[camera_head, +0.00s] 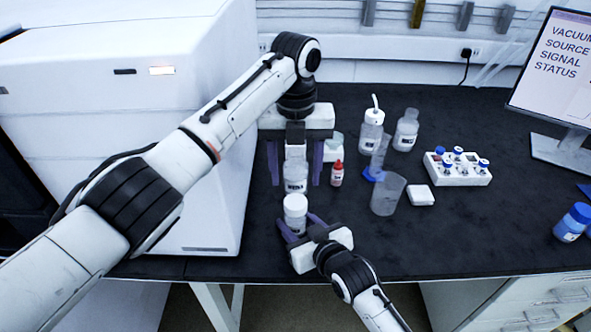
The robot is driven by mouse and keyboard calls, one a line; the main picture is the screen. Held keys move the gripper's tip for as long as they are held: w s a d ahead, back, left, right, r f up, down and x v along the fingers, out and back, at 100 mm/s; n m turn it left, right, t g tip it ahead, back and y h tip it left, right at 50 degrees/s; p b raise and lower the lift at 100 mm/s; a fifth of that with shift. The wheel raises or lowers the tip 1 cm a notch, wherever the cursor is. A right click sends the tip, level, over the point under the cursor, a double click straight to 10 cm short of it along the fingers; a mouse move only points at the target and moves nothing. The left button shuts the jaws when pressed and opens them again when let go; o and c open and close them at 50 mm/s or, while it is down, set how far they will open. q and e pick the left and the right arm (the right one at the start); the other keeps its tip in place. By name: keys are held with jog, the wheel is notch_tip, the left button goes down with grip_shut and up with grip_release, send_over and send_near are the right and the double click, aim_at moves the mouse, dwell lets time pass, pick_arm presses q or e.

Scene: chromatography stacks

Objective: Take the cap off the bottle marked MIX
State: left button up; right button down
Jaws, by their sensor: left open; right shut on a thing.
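A clear bottle (295,178) with a white top and a dark-lettered label stands below my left arm's wrist; the lettering is too small to read surely. My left gripper (295,178) is open, its purple fingers on either side of this bottle with gaps at both sides. In front of it is a second, white-capped container (295,203). My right gripper (301,226) is shut on this container low on its body, coming in from the front right. No marking can be read on it.
A large white instrument (110,45) borders the left.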

aim_at(296, 202)
pick_arm(q)
notch_tip(296, 202, down, 8)
jog(key=shift+r, duration=0.1)
dwell(0.4)
jog(key=c, duration=1)
jog(key=n, duration=0.6)
jog(key=shift+n, duration=0.4)
jog(key=shift+c, duration=0.3)
jog(key=n, duration=0.6)
jog(key=shift+n, duration=0.4)
jog(key=n, duration=1.3)
jog(key=shift+n, duration=0.3)
